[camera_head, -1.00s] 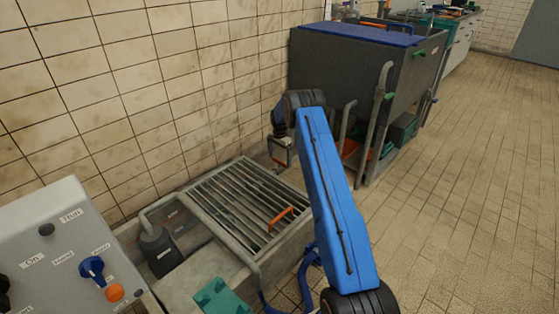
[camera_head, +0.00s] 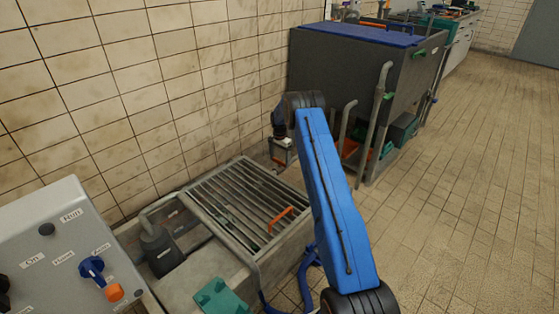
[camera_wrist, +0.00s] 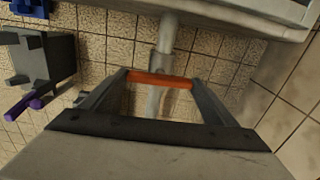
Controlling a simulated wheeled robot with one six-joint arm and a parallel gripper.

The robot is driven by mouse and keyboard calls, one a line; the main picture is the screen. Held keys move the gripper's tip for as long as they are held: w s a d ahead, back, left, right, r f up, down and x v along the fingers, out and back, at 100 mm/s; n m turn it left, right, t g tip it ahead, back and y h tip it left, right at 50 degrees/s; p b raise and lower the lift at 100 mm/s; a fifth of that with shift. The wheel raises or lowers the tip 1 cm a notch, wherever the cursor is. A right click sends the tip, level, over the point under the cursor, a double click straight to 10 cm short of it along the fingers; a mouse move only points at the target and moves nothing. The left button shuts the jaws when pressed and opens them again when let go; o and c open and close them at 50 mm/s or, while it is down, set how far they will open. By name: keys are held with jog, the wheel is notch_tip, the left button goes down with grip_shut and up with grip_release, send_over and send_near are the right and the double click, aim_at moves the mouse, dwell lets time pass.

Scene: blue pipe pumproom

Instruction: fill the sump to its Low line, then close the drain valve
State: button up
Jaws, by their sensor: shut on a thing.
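My gripper (camera_wrist: 160,88) is shut on an orange bar (camera_wrist: 158,78) that lies across between its two fingertips in the wrist view. A grey upright pipe (camera_wrist: 168,35) stands behind the bar. I cannot tell for sure whether the bar is the drain valve's handle. In the head view my gripper (camera_head: 281,152) is by the tiled wall, beyond the grated basin. The basin (camera_head: 285,247), apparently the sump, has a grate (camera_head: 232,200) with an orange handle (camera_head: 281,219) on it. A dark pump (camera_head: 163,250) stands at its left. No Low line or water level can be made out.
A grey control panel (camera_head: 45,250) with a blue knob (camera_head: 93,268) and orange button (camera_head: 115,292) is at lower left. A dark tank (camera_head: 340,60) with pipes stands beyond my arm. A teal block (camera_head: 220,297) is in front. Open tiled floor (camera_head: 470,210) lies right.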

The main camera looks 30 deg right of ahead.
jog(key=n, duration=0.4)
jog(key=shift+n, duration=0.3)
jog(key=n, duration=0.4)
jog(key=shift+n, duration=0.3)
jog(key=n, duration=0.4)
jog(key=shift+n, duration=2.2)
jog(key=o, duration=1)
jog(key=shift+o, duration=0.2)
notch_tip(320, 180, up, 18)
jog(key=shift+f, duration=0.25)
